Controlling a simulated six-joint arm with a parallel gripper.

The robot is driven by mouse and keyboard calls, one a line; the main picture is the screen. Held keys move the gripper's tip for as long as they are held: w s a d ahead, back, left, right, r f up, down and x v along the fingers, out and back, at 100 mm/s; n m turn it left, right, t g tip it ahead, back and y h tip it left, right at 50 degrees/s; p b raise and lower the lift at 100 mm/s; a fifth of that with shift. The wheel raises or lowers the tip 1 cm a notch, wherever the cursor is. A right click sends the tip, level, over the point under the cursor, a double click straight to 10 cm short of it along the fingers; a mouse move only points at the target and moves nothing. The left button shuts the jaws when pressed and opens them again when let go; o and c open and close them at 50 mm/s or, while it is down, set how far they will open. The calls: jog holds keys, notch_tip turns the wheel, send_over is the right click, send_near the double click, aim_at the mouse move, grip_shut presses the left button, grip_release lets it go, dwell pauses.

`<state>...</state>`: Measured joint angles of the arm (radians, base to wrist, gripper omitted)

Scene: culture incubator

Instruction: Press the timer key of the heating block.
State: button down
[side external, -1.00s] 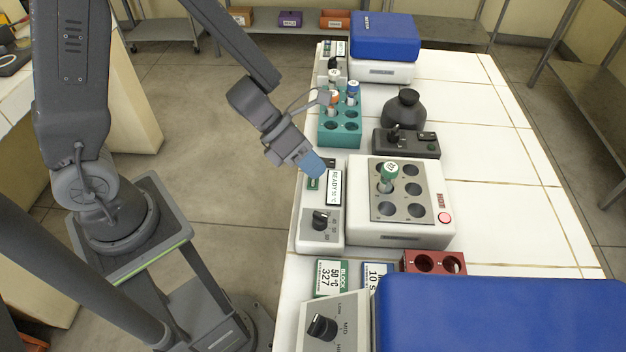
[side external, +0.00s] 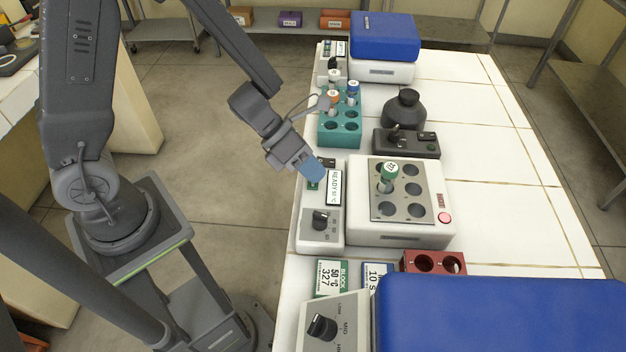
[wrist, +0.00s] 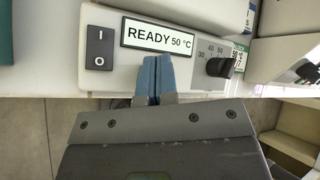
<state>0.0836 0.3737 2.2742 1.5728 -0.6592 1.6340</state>
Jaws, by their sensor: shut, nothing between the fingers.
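The heating block (side external: 375,232) is white, with a grey well plate holding one green-capped tube (side external: 389,172). Its control panel (side external: 308,232) has a display (side external: 334,188) reading READY 50 °C, also clear in the wrist view (wrist: 157,38). A small green patch (side external: 313,185), perhaps the timer key, shows beside the display, just under my fingertips. My gripper (side external: 316,172) is shut and empty, its blue fingers pointing down at the panel. In the wrist view the fingertips (wrist: 157,60) lie just below the display and hide what is under them. I cannot tell whether they touch the panel.
A black rocker switch (wrist: 99,48) and a black temperature knob (wrist: 218,67) flank the fingers. A teal tube rack (side external: 340,130) and a dark device with a round flask (side external: 405,140) stand behind. A blue-lidded device (side external: 500,315) and a dark red rack (side external: 408,262) are in front.

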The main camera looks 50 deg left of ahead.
jog(key=shift+f, duration=0.15)
dwell(0.5)
jog(key=shift+r, duration=0.8)
jog(key=shift+r, duration=2.5)
